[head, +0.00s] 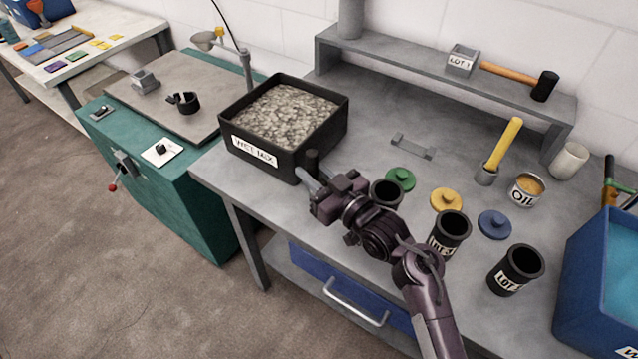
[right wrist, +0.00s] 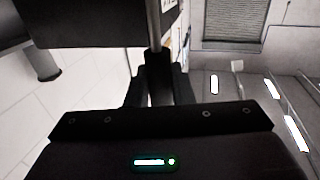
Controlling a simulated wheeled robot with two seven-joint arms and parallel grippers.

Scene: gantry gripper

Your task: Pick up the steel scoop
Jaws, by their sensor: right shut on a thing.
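In the right wrist view a thin metal shaft (right wrist: 153,30) runs up from between the close-set fingers (right wrist: 158,88). The scoop's full shape is hidden by the gripper and arm. My left gripper is out of view.
Black pots (head: 515,270) and green, yellow (head: 446,200) and blue lids stand right of my arm. A shelf (head: 420,75) lines the wall. A blue bin (head: 600,270) is at right.

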